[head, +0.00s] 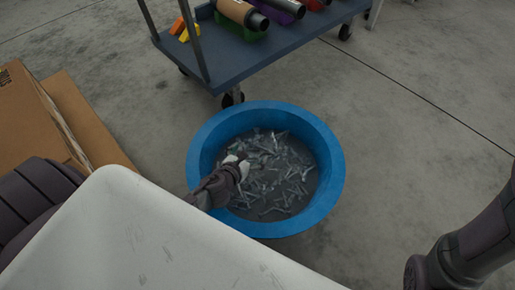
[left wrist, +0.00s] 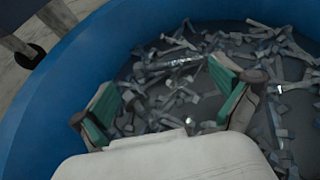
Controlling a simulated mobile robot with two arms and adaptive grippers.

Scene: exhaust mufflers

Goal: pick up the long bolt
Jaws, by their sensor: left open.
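Many loose grey metal bolts (head: 280,178) lie in a heap on the dark floor of a round blue tub (head: 333,178). My left gripper (head: 240,160) reaches over the tub's left rim and is low above the heap. In the left wrist view the two green-padded fingers (left wrist: 165,92) are spread wide, with nothing held between them. A longer, shiny bolt (left wrist: 168,65) lies just beyond the gap between the fingers, among shorter ones. I cannot tell for certain whether it is the long bolt. My right gripper is out of view.
A blue wheeled cart (head: 270,47) with dark cylindrical parts stands behind the tub. Cardboard boxes (head: 85,120) are at the left. The tub's blue wall (left wrist: 60,75) curves close to the left finger in the left wrist view. The concrete floor right of the tub is clear.

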